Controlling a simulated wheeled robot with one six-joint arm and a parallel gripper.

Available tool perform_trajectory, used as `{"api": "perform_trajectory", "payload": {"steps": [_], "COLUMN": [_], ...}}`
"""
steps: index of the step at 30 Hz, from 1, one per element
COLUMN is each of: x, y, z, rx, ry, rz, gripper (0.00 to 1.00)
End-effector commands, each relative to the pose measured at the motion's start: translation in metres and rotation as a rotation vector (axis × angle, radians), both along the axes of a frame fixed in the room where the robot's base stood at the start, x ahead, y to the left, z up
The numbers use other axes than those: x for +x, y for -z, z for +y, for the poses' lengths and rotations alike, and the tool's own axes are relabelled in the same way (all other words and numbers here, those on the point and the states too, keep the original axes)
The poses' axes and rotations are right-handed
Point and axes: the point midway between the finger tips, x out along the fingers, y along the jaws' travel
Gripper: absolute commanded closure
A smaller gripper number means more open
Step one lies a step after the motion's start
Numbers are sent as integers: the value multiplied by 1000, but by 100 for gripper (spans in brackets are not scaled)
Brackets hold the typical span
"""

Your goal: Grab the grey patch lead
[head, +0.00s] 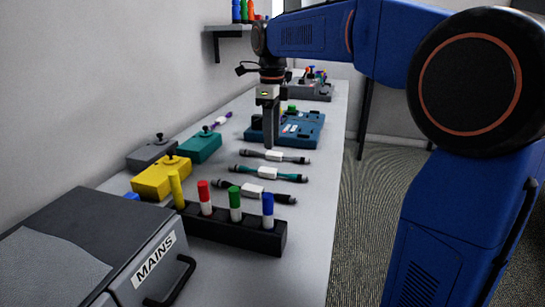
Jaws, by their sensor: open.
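The grey patch lead (289,158) lies on the grey bench, with a white sleeve around its middle and dark ends. It is the farthest of three leads lying in a row. My gripper (271,143) points straight down, with its fingertips just above or behind the lead's left half in the head view. The gripper is open and holds nothing. The gap between the fingers is hard to see from here, and I cannot tell the exact height above the lead.
A teal lead (291,178) and a dark lead (235,187) lie nearer. A blue device (307,130) stands close behind my gripper. Grey, teal (200,148) and yellow (160,178) boxes stand left. A black rack (240,232) of coloured markers and a MAINS box (100,230) are in front.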

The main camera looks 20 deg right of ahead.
Motion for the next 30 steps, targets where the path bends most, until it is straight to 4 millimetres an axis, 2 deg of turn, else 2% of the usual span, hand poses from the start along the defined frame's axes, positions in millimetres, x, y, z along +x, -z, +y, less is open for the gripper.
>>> {"api": "perform_trajectory", "payload": {"steps": [9, 19, 24, 25, 30], "x": [1, 2, 2, 2, 2], "y": [40, 46, 46, 46, 45], "z": [-2, -2, -2, -2, -2], "rx": [-1, 0, 0, 0, 0], "ry": [0, 0, 0, 0, 0], "rz": [3, 0, 0, 0, 0], "gripper": [56, 56, 97, 100, 100]}}
